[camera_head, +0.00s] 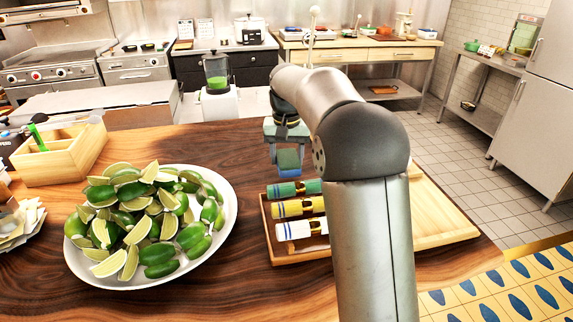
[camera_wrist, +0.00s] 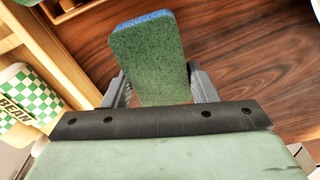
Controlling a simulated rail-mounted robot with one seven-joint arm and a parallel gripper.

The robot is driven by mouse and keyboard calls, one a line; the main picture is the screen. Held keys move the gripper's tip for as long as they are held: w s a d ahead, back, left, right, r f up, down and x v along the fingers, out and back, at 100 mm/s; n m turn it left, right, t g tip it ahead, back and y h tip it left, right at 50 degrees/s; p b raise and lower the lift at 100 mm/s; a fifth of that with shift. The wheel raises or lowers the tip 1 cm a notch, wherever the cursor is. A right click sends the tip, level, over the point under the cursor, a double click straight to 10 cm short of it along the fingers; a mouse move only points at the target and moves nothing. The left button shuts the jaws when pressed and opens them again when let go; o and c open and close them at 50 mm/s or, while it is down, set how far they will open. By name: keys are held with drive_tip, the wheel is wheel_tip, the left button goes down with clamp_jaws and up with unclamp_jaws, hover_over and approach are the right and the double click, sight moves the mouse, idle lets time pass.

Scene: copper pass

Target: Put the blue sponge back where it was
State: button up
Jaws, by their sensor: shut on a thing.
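In the head view, the sponge is small and partly covered by the fingers.
The tray (camera_head: 283,262) holds green, yellow and white rolled cloths. A white plate (camera_head: 130,284) heaped with limes stands left of it. A wooden box (camera_head: 62,172) sits at far left. A light board (camera_head: 440,220) lies right of my arm. A green-checked container (camera_wrist: 22,100) shows in the wrist view.

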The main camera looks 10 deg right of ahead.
sight(286, 156)
drive_tip(key=shift+w+f, duration=0.15)
drive_tip(key=shift+f, duration=0.8)
drive_tip(key=shift+w+f, duration=0.1)
drive_tip(key=shift+f, duration=0.8)
drive_tip(key=shift+f, duration=0.15)
drive_tip(key=o, duration=1.3)
drive_tip(key=r, duration=0.8)
drive_tip(key=s+r, duration=0.1)
drive_tip(key=r, duration=0.3)
drive_tip(key=shift+a+r, duration=0.15)
drive_tip(key=shift+a, duration=0.05)
